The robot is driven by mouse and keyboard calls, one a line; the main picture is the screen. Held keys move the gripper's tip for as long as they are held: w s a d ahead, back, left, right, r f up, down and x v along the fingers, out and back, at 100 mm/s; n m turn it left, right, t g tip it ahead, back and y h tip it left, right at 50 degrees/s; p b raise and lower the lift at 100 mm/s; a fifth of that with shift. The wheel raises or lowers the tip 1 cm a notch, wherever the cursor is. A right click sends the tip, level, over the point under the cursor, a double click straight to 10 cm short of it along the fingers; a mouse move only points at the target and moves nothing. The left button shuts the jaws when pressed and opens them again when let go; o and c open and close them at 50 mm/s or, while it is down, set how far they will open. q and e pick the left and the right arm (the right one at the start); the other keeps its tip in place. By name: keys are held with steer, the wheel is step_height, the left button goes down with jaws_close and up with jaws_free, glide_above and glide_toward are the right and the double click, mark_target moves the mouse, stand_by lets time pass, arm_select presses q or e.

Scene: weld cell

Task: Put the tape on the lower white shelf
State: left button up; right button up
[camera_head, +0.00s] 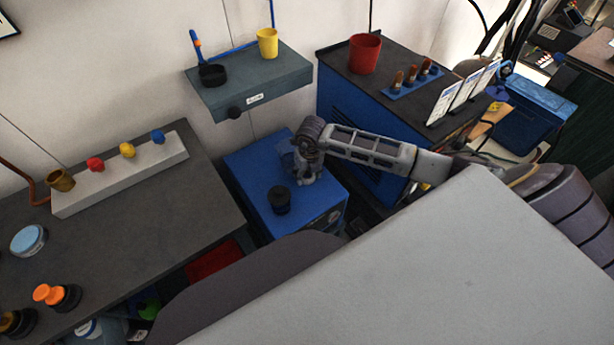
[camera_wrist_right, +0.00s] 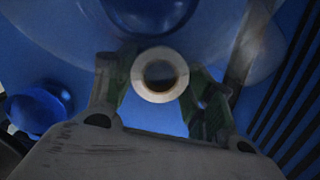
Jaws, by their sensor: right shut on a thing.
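My right gripper (camera_head: 306,172) is low over the blue cabinet top, its arm coming in from the right. In the right wrist view its fingers (camera_wrist_right: 158,90) are closed on a white ring, the tape (camera_wrist_right: 160,98), whose dark round hole faces the camera. The tape cannot be made out in the head view. A long white raised ledge (camera_head: 70,204) stands on the left bench, away from the gripper; I cannot tell whether it is the lower white shelf. My left gripper is not in view.
On the blue cabinet (camera_head: 252,172), a black cup (camera_head: 279,199) stands near the gripper and a translucent rounded thing (camera_head: 286,154) is beside it. A grey wall shelf (camera_head: 250,86) juts out above. Colored knobs (camera_head: 127,150) occupy the white ledge. The left bench (camera_head: 140,230) has bare room.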

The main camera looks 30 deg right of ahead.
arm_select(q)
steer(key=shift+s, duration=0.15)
arm_select(e)
steer(key=shift+r, duration=0.2)
steer(key=shift+r, duration=0.6)
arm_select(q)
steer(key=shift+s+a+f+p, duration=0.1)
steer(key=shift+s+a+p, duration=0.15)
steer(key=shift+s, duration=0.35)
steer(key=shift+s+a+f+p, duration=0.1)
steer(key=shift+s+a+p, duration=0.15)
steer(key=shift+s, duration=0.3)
arm_select(e)
step_height(320, 180, up, 16)
steer(key=shift+r, duration=0.25)
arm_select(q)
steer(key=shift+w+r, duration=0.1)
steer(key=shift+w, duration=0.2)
